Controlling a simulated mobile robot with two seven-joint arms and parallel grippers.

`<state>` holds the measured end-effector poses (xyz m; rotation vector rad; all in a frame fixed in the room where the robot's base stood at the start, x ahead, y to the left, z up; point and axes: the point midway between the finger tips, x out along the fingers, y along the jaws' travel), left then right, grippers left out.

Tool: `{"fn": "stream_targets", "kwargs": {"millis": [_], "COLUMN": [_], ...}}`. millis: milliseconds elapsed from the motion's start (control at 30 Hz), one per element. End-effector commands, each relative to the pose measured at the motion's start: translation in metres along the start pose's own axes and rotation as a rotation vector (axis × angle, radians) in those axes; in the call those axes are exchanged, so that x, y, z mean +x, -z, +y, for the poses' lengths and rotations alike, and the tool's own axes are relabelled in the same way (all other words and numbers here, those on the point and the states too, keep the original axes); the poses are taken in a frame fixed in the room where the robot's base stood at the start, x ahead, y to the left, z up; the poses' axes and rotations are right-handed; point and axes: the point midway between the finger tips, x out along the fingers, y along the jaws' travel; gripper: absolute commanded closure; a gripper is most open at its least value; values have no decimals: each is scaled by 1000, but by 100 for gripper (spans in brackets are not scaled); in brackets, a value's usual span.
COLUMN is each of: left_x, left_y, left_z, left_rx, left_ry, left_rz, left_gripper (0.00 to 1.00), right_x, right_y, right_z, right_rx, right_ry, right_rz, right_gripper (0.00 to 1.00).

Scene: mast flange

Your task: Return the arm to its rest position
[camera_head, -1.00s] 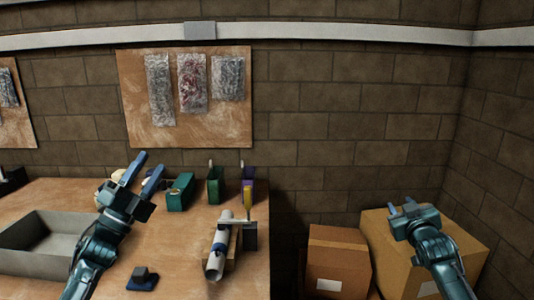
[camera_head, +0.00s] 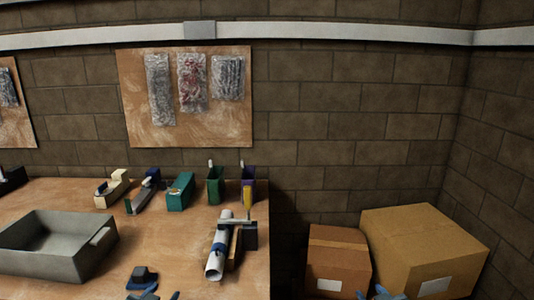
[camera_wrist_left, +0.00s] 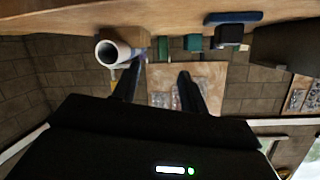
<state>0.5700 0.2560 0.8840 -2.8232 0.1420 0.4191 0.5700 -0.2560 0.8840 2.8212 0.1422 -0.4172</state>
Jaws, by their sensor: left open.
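My left gripper (camera_head: 146,295) is mostly below the bottom edge of the head view, with only tips showing near the blue and dark block. In the left wrist view its two dark fingers (camera_wrist_left: 158,88) are apart, with nothing between them. My right gripper (camera_head: 378,294) shows only as small tips at the bottom edge, in front of the boxes; its jaws are too cut off to judge. The tube's open end shows in the left wrist view (camera_wrist_left: 107,54).
A grey tray (camera_head: 95,262) stands on the bench (camera_head: 160,235) at left. A blue and dark block (camera_head: 141,277) sits near the front. Several tools and holders line the back. Two cardboard boxes (camera_head: 338,262) (camera_head: 425,240) stand right of the bench. The bench centre is clear.

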Motion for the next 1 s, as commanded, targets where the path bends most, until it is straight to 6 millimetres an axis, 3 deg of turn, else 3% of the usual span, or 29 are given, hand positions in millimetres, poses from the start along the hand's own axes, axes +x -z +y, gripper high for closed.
{"fn": "stream_targets", "kwargs": {"millis": [33, 200, 300, 433, 600, 1000], "left_x": [-22, -105, -151, -195, -219, -221], "left_y": [-26, -86, -106, -119, -123, -124], "left_z": [27, 101, 133, 157, 168, 169], "left_rx": [-17, -88, -135, -183, -211, -212], "left_ry": [-41, -155, -203, -240, -258, -259], "left_rz": [-36, -137, -190, -239, -266, -268], "left_gripper": [56, 56, 56, 56, 56, 56], "right_x": [-22, -105, -152, -195, -220, -221], "right_y": [-26, -86, -106, -118, -122, -123], "right_z": [-27, -102, -133, -157, -168, -169], "right_rx": [18, 89, 137, 185, 213, 214], "right_ry": [41, 155, 204, 240, 258, 260], "right_rz": [-36, -138, -190, -239, -266, -269], "right_gripper": [64, 64, 64, 64, 64, 64]}}
